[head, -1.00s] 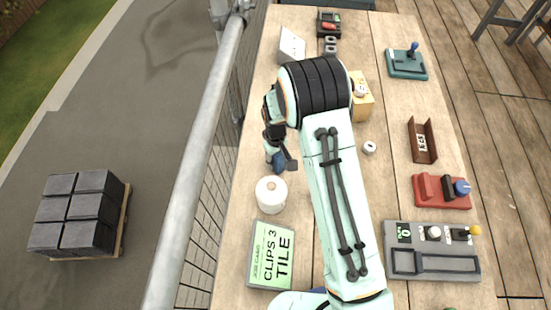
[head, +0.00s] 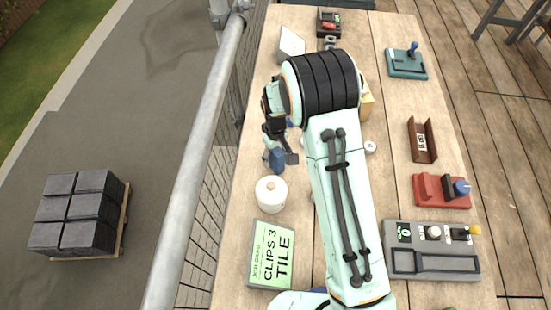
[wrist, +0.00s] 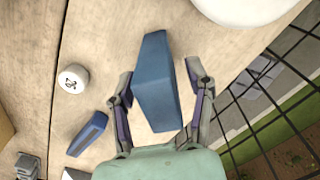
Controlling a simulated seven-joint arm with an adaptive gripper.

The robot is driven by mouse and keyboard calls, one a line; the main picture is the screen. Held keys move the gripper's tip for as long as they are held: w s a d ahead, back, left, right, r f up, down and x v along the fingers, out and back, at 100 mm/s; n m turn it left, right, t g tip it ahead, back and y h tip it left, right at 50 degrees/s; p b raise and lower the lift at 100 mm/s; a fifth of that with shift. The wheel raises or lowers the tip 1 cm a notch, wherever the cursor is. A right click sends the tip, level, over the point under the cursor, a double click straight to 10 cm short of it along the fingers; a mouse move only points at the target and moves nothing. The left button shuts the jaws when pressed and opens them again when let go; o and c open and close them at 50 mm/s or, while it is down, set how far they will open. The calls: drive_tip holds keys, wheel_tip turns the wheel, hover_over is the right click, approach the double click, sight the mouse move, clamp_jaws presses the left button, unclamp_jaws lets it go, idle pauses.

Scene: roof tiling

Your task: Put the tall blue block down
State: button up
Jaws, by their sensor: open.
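The tall blue block (head: 277,161) stands on the wooden table, just beyond the white lidded jar in the head view. In the wrist view the block (wrist: 156,75) lies between the two fingers of my gripper (wrist: 160,78), with a gap visible on each side. My gripper (head: 279,150) is open and close above and around the block. The arm and fingers partly cover the block in the head view; its contact with the table is hard to see.
The white jar (head: 271,194) is close to the block, with a green clips sign (head: 270,255) nearer. A smaller blue piece (wrist: 88,133) and a white round knob (wrist: 73,79) lie left in the wrist view. The table edge and railing (head: 200,150) are close on the left.

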wheel_tip(320, 180, up, 10)
drive_tip(key=shift+f, duration=0.2)
drive_tip(key=s+d+r+m, duration=0.4)
drive_tip(key=s+d+r, duration=0.5)
drive_tip(key=s+r, duration=0.25)
drive_tip(key=s+d+m, duration=0.3)
drive_tip(key=s, duration=1)
drive_tip(key=shift+s+d+m+y, duration=0.2)
drive_tip(key=shift+s+m+y, duration=0.15)
drive_tip(key=shift+m+y, duration=0.05)
